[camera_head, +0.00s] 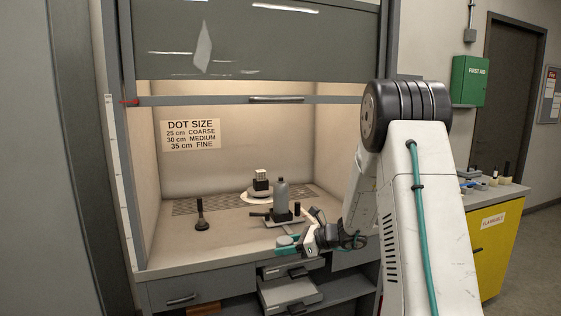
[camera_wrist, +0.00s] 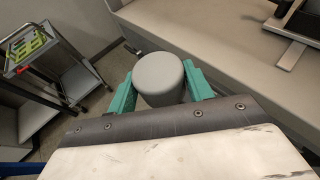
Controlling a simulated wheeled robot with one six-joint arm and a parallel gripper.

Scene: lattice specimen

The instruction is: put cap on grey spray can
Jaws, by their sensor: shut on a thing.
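The grey spray can (camera_head: 281,194) stands upright on a small stand inside the booth, in the head view. My gripper (camera_head: 289,244) is at the booth's front edge, in front of and below the can, apart from it. In the wrist view its teal fingers (camera_wrist: 159,84) are shut on the sides of a round grey cap (camera_wrist: 157,72). The cap's smooth closed end faces the camera; its far side is hidden. In the head view the cap is too small to make out clearly.
A dark-based tool (camera_head: 201,216) stands on the booth floor at left. A dark block with a white top (camera_head: 262,183) sits on a white disc behind the can. Open drawers (camera_head: 289,291) jut out below my gripper. A cart (camera_wrist: 45,70) shows at left in the wrist view.

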